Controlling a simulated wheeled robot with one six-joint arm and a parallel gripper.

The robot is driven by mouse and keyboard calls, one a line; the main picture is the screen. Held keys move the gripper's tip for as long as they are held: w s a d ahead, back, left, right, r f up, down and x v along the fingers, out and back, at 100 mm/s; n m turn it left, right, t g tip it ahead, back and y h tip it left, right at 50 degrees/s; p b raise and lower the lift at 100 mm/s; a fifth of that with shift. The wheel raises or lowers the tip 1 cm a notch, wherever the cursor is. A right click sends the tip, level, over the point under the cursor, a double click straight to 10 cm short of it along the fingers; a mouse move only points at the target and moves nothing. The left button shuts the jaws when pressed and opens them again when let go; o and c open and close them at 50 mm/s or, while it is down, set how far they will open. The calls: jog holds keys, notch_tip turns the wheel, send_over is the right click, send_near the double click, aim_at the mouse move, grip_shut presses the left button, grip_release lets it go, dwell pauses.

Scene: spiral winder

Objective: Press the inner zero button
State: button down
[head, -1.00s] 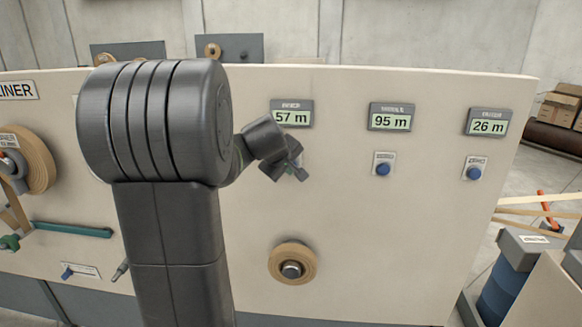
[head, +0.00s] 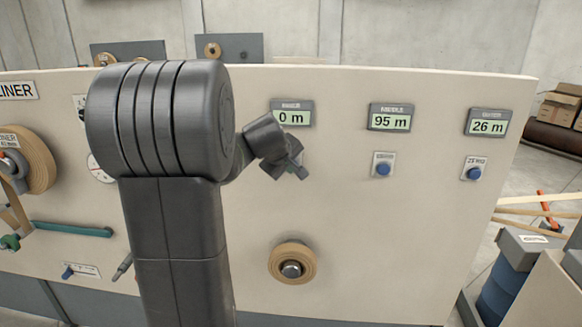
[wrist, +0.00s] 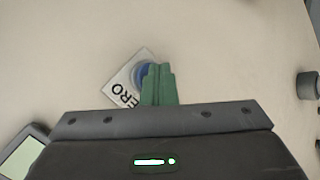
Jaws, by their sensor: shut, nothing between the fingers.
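The inner counter display (head: 292,113) in the head view reads 0 m. My gripper (head: 300,172) is at the panel just below it and hides the button there in the head view. In the wrist view a blue button (wrist: 139,74) on a white plate lettered "ZERO" (wrist: 122,92) shows partly behind the green fingertips of my gripper (wrist: 158,80). The fingers are shut with nothing between them. The tips overlap the button; whether they touch it I cannot tell.
The middle display (head: 390,117) reads 95 m, with a blue button (head: 383,169) below. The right display (head: 487,122) reads 26 m, with its own zero button (head: 474,173). A tape roll (head: 292,263) sticks out of the panel below my gripper.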

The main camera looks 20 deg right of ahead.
jog(key=shift+s+a+b, duration=0.35)
jog(key=shift+s+a, duration=0.05)
jog(key=shift+s, duration=0.25)
jog(key=s+a, duration=0.1)
jog(key=s+b, duration=0.1)
jog(key=s, duration=0.1)
jog(key=s+a, duration=0.1)
jog(key=shift+s+a+b, duration=0.15)
jog(key=shift+a+b, duration=0.2)
jog(key=shift+b, duration=0.05)
jog(key=shift+d, duration=0.1)
dwell(0.6)
jog(key=shift+s+a, duration=0.55)
jog(key=shift+s, duration=0.3)
jog(key=shift+s+a, duration=0.55)
jog(key=shift+s, duration=0.3)
